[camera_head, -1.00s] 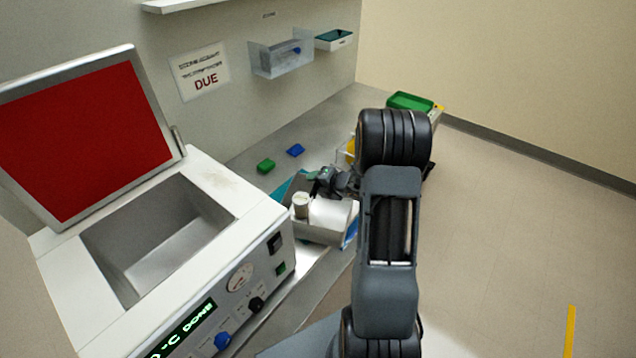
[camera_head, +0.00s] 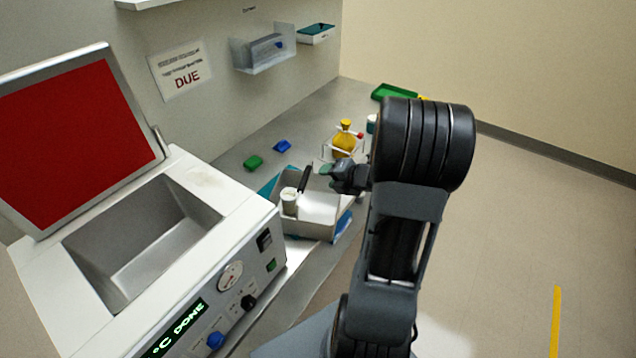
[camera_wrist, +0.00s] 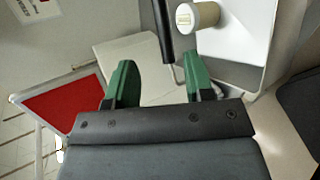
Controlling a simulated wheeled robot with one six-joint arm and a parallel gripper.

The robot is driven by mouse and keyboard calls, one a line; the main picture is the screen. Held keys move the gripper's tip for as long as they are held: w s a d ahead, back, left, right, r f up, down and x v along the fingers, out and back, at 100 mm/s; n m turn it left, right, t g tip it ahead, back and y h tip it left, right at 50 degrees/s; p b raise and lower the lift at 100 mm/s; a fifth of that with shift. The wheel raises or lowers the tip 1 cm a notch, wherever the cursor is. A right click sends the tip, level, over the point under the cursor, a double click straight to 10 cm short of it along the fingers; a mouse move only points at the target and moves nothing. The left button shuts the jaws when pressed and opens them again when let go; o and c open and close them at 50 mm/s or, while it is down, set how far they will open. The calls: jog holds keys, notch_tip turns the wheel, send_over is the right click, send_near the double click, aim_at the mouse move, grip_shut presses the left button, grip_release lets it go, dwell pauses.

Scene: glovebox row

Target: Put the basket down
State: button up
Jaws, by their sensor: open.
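A pale grey open basket (camera_head: 306,229) rests on the bench beside the white machine, with teal and blue edges showing around it. A black handle (camera_head: 304,180) rises above it and is tilted. A small white jar (camera_head: 289,201) stands in it. In the wrist view the handle (camera_wrist: 163,28) lies ahead of the fingers with a bent metal rod at its end, near the jar (camera_wrist: 197,15). My gripper (camera_head: 328,172) is just right of the handle; its green fingers (camera_wrist: 160,75) are apart and empty. How the handle joins the basket is unclear.
The white machine (camera_head: 236,215) has its red-faced lid (camera_head: 75,140) raised and an empty well. A wire rack with a yellow flask (camera_head: 343,142) stands behind my gripper. Green (camera_head: 253,162) and blue (camera_head: 283,146) pieces lie on the bench. A green tray (camera_head: 394,92) is farther back.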

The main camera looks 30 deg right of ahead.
jog(key=a+r+m+g+h, duration=0.1)
jog(key=a+r+m+h, duration=0.3)
jog(key=r+m+h, duration=0.65)
jog(key=s+a+m+g+y, duration=0.5)
jog(key=s+a+m+y, duration=0.1)
jog(key=s+a+m, duration=0.8)
jog(key=shift+s+r+g+y, duration=0.25)
jog(key=shift+r+g+y, duration=0.1)
jog(key=shift+r+g, duration=0.05)
